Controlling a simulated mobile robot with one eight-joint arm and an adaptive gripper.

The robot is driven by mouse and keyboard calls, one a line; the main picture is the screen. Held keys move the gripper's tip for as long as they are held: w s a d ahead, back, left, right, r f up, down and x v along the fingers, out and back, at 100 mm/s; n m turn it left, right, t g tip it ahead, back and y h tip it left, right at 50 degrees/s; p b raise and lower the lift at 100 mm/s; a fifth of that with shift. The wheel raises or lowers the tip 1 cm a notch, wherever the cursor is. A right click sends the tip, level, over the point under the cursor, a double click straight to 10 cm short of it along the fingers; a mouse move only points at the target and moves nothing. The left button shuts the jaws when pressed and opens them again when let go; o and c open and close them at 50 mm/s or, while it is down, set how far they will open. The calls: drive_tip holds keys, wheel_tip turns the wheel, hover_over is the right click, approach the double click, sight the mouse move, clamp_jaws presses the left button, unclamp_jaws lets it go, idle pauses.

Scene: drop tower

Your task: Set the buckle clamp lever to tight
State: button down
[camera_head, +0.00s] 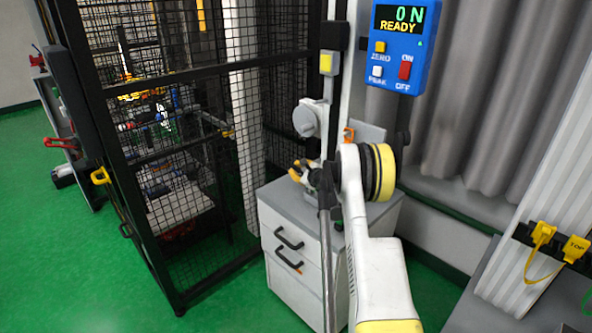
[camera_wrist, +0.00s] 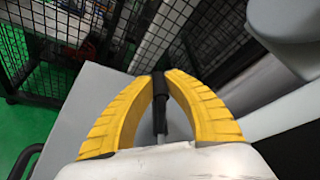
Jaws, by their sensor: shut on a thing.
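In the wrist view, the two ribbed yellow fingers of my gripper (camera_wrist: 160,85) come together around a slim dark lever (camera_wrist: 160,108) with a black grip. I take this to be the buckle clamp lever; its lower end disappears behind the gripper's pale body. In the head view, my gripper (camera_head: 301,171) is at the upright post above the grey cabinet top. My wrist and arm hide most of the clamp there, so I cannot tell the lever's setting.
A black mesh cage (camera_head: 190,120) stands to the left. A grey drawer cabinet (camera_head: 277,222) stands below my gripper. A blue force display (camera_head: 402,45) reads 0 N READY at the upper right. Yellow plugs (camera_head: 575,249) hang at the right. Green floor is clear at the lower left.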

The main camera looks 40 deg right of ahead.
drive_tip(key=d+m+y, duration=0.1)
drive_tip(key=d, duration=0.1)
drive_tip(key=d+r+m+y+p, duration=0.1)
drive_tip(key=m, duration=0.1)
drive_tip(key=shift+w+d+r+m+g, duration=0.1)
drive_tip(key=shift+d+m+g, duration=0.2)
drive_tip(key=shift+d+g, duration=0.1)
drive_tip(key=c, duration=1.4)
unclamp_jaws()
drive_tip(key=shift+o, duration=0.2)
